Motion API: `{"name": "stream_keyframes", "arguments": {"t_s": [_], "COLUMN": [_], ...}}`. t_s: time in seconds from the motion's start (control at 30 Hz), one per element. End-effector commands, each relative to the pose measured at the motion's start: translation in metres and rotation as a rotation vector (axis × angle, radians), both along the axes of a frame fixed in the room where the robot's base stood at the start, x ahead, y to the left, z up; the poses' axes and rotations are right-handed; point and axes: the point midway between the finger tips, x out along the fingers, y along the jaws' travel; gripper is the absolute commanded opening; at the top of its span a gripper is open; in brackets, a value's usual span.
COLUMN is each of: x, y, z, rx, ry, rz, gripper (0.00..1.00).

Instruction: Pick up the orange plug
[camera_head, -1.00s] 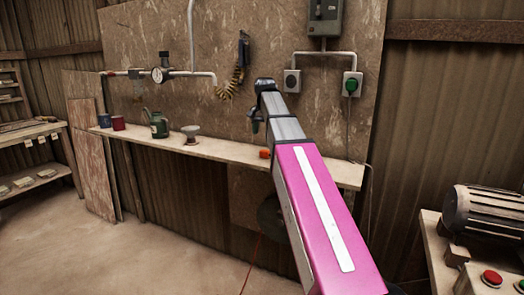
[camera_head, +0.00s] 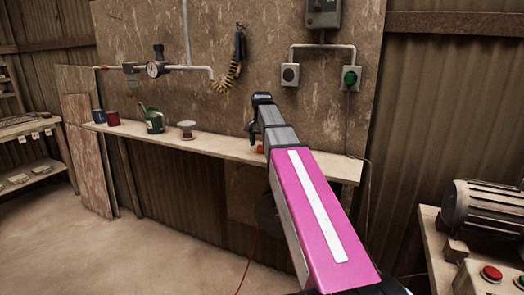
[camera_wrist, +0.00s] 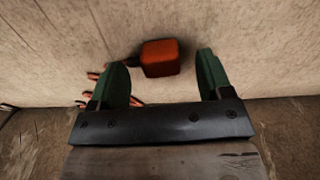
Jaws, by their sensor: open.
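The orange plug (camera_wrist: 160,58) is a small block with rounded edges on the pale wooden shelf. In the wrist view it lies just beyond and between the two green fingers of my gripper (camera_wrist: 163,72), which are apart with nothing held. An orange cord runs from the plug's left side and partly passes behind the left finger. In the head view only a bit of the orange plug (camera_head: 260,149) shows beside my arm, and my gripper (camera_head: 252,131) hangs above the shelf, partly hidden by my arm.
The narrow shelf (camera_head: 220,149) runs along the wall. A motor (camera_head: 485,208) stands at the right.

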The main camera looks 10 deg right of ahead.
Motion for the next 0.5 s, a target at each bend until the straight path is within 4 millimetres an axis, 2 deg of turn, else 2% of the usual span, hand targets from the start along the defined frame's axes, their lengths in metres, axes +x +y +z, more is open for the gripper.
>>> {"name": "stream_keyframes", "arguments": {"t_s": [0.03,0.17,0.4,0.43,0.5], "x": [-0.001,0.000,0.000,0.000,0.000], "y": [0.000,0.000,0.000,0.000,0.000], "z": [-0.009,-0.022,-0.024,-0.024,-0.024], "rx": [0.000,0.000,0.000,0.000,0.000], "ry": [0.002,0.001,0.000,0.000,0.000], "rz": [0.000,0.000,0.000,0.000,0.000], "gripper": [0.72,0.72,0.72,0.69,0.46]}}
